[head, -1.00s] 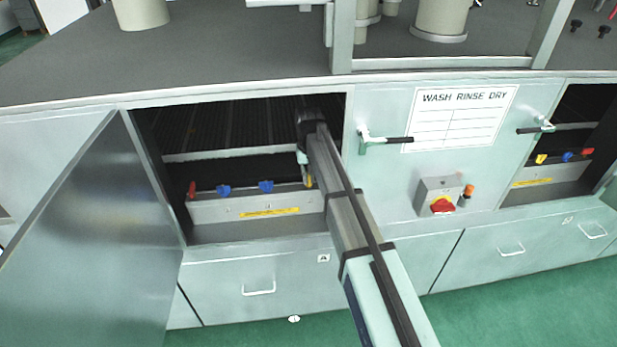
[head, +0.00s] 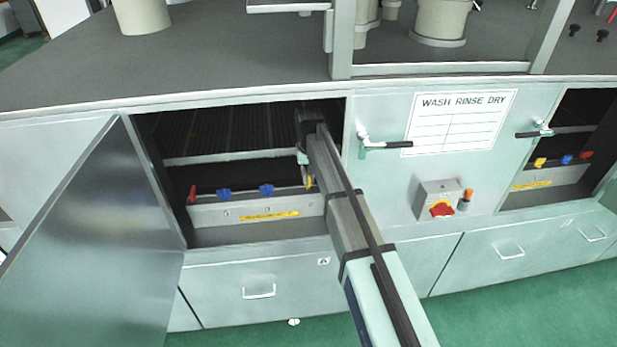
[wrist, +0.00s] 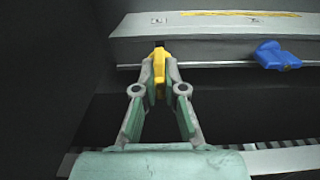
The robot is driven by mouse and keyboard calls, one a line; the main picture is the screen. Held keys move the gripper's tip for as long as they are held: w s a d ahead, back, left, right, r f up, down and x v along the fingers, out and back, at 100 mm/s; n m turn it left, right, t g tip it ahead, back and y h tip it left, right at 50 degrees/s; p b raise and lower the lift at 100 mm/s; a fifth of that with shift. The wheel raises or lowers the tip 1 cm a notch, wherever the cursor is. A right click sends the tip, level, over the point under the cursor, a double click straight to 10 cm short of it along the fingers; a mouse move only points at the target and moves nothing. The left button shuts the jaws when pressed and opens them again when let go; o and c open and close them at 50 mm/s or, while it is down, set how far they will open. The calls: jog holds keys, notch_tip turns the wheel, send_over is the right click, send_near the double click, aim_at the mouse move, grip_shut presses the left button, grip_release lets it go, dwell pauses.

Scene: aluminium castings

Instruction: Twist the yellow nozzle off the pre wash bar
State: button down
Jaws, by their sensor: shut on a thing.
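The yellow nozzle (wrist: 159,65) is between the fingertips of my gripper (wrist: 159,88) in the wrist view, and the gripper is shut on it. The nozzle sits at the edge of the grey pre wash bar (wrist: 210,48), and its top end meets the bar there. In the head view the bar (head: 215,213) lies across the open left bay. My gripper (head: 306,177) reaches in at the bar's right end, where a bit of yellow shows. My arm hides the rest of the nozzle there.
A blue nozzle (wrist: 277,56) is on the bar to the right of my gripper in the wrist view. In the head view a red nozzle (head: 192,194) and two blue nozzles (head: 224,195) are on the bar. The open door (head: 95,240) stands at left.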

aim_at(309, 176)
jog(key=shift+r+p, duration=1.15)
jog(key=shift+r, duration=1.1)
